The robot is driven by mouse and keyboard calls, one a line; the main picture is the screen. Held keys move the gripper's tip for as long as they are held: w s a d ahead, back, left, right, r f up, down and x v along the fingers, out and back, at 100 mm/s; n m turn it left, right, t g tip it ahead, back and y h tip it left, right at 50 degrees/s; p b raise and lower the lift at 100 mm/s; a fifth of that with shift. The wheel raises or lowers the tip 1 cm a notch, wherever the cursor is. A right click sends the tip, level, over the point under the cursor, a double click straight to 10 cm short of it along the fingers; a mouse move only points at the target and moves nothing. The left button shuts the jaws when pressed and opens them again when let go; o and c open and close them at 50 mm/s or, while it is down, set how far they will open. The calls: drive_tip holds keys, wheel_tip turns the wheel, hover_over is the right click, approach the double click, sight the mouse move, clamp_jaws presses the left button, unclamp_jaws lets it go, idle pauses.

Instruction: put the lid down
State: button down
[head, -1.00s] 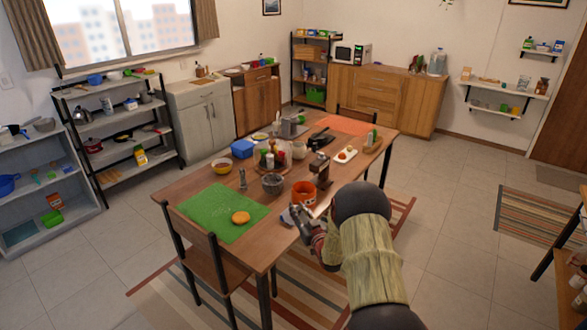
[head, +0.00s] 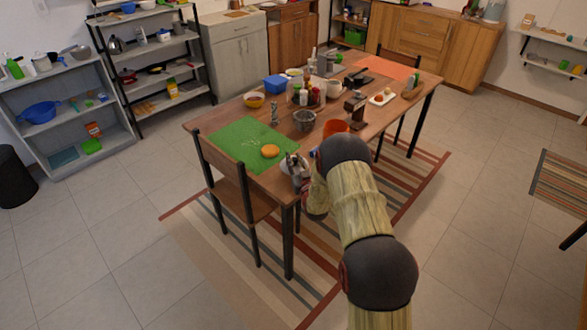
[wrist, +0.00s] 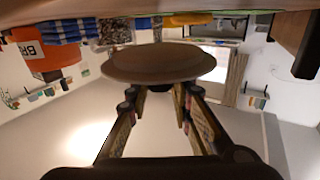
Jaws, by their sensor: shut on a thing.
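A round brown disc, the lid (wrist: 158,62), is held between my gripper's fingers in the wrist view. My gripper (wrist: 160,95) is shut on it, with the fingers reaching its underside as pictured. In the head view my gripper (head: 294,170) is at the near edge of the wooden table, just right of the green mat (head: 232,140). The lid is hard to make out there. An orange container (head: 335,127) stands on the table, partly behind my arm; it also shows with lettering in the wrist view (wrist: 45,50).
An orange-yellow round item (head: 270,151) lies on the mat. A grey bowl (head: 304,121), a dark grinder-like stand (head: 356,108) and a group of jars crowd the table's middle. A chair (head: 228,175) stands at the near left side. A blue-checked cloth (wrist: 65,32) shows beside the orange container.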

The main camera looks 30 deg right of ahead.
drive_tip(key=shift+w+a+f+b, duration=0.15)
drive_tip(key=shift+f+b, duration=0.65)
drive_tip(key=shift+f, duration=1)
drive_tip(key=shift+f, duration=0.1)
drive_tip(key=c, duration=1.7)
unclamp_jaws()
drive_tip(key=shift+o, duration=0.6)
